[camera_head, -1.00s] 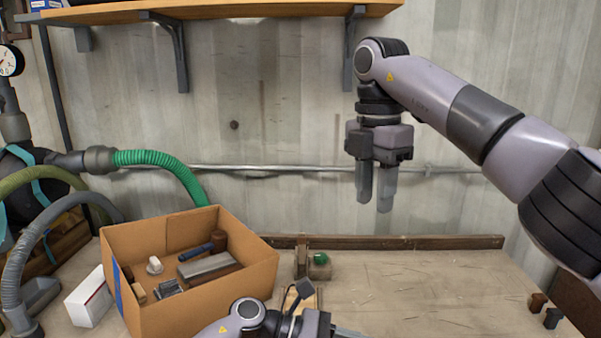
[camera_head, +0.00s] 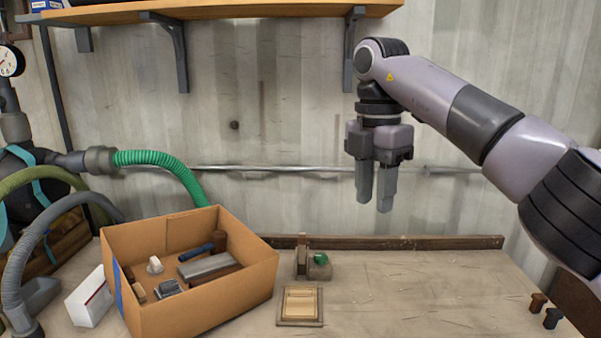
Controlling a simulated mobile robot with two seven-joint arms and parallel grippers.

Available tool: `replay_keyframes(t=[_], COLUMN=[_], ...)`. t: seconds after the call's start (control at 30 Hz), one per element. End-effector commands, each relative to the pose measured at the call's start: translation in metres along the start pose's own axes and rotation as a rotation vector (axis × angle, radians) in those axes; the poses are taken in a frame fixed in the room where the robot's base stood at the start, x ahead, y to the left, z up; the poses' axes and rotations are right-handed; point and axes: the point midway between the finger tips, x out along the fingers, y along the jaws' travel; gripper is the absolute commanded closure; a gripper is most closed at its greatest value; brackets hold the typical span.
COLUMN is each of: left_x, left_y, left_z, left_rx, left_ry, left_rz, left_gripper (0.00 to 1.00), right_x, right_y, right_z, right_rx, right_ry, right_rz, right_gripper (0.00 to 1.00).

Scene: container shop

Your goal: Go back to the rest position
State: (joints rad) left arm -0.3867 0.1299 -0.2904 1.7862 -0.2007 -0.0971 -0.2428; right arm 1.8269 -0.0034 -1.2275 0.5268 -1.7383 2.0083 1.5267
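My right gripper (camera_head: 375,202) hangs in the air at the right of centre, fingers pointing down, in front of the wall and high above the bench. A gap shows between its two grey fingers and nothing is held in it. My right arm reaches in from the right edge. My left gripper and arm are out of view.
An open cardboard box (camera_head: 205,308) with several tools and parts stands on the bench (camera_head: 420,295) at left, beside a white box (camera_head: 90,298). A wooden framed piece (camera_head: 300,305) lies right of it, below a small green-topped item (camera_head: 320,267). Two small pegs (camera_head: 545,310) stand far right. The bench middle-right is clear.

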Motion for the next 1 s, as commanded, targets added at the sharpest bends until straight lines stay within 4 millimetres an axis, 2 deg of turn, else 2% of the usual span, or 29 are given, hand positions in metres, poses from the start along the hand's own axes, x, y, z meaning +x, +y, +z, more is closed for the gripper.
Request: replay_keyframes(t=[0.03, 0.1, 0.27, 0.3, 0.47, 0.6, 0.7, 0.9, 1.0], left_x=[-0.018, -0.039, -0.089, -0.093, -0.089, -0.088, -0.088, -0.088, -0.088], left_y=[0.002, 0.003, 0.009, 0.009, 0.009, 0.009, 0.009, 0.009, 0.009], left_z=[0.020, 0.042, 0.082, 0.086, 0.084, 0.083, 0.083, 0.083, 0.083], left_rx=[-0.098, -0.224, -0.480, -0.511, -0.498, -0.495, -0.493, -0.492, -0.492], left_ry=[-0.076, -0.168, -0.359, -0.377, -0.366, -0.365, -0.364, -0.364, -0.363], left_rz=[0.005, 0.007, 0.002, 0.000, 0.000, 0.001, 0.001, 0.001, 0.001], left_gripper=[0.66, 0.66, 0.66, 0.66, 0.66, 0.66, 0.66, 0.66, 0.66], right_x=[0.000, 0.000, 0.000, 0.011, 0.070, 0.114, 0.139, 0.163, 0.166], right_y=[0.000, 0.000, 0.000, 0.004, 0.032, 0.048, 0.054, 0.059, 0.058], right_z=[0.000, 0.000, 0.000, -0.005, -0.050, -0.098, -0.136, -0.199, -0.218], right_rx=[0.000, 0.000, 0.000, -0.027, -0.227, -0.371, -0.450, -0.497, -0.460], right_ry=[0.000, 0.000, 0.000, 0.025, 0.231, 0.443, 0.615, 0.956, 1.104], right_rz=[0.000, 0.000, 0.000, 0.003, 0.087, 0.197, 0.304, 0.566, 0.711], right_gripper=[0.66, 0.66, 0.66, 0.66, 0.66, 0.66, 0.66, 0.66, 0.66])
